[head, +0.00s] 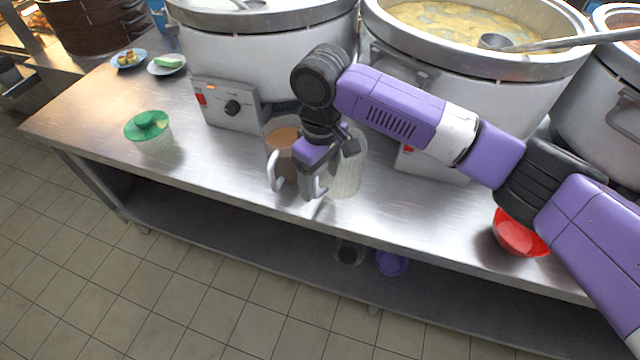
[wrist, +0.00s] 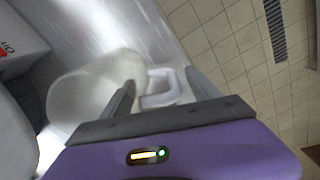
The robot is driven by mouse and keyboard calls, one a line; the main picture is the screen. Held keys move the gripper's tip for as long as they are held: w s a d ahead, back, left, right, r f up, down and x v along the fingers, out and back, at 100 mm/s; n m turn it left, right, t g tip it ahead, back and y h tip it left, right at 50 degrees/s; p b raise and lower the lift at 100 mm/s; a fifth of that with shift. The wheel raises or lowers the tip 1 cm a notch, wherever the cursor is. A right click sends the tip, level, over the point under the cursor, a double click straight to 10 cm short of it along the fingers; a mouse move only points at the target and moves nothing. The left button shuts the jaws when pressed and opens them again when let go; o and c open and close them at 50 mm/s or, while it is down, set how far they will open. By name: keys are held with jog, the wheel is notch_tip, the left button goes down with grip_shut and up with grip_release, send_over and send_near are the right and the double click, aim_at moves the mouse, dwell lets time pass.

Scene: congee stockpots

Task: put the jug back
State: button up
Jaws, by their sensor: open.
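A clear, whitish jug (head: 350,170) stands on the steel table in front of the stockpots, partly hidden by my arm. A second jug with brown contents (head: 283,138) and a pale handle stands just to its left. My gripper (head: 312,184) is low in front of the jugs, pointing down. In the wrist view, my gripper (wrist: 163,92) is open, with the white handle of a translucent jug (wrist: 85,88) showing between its fingers. I cannot tell whether the fingers touch the handle.
Large stockpots (head: 260,55) line the back, with a control box (head: 228,106) in front. Small plates (head: 167,66) sit at the far left. The table's front edge is close to the jugs.

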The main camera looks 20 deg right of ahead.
notch_tip(320, 180, up, 9)
jog(key=shift+r, duration=0.1)
dwell(0.6)
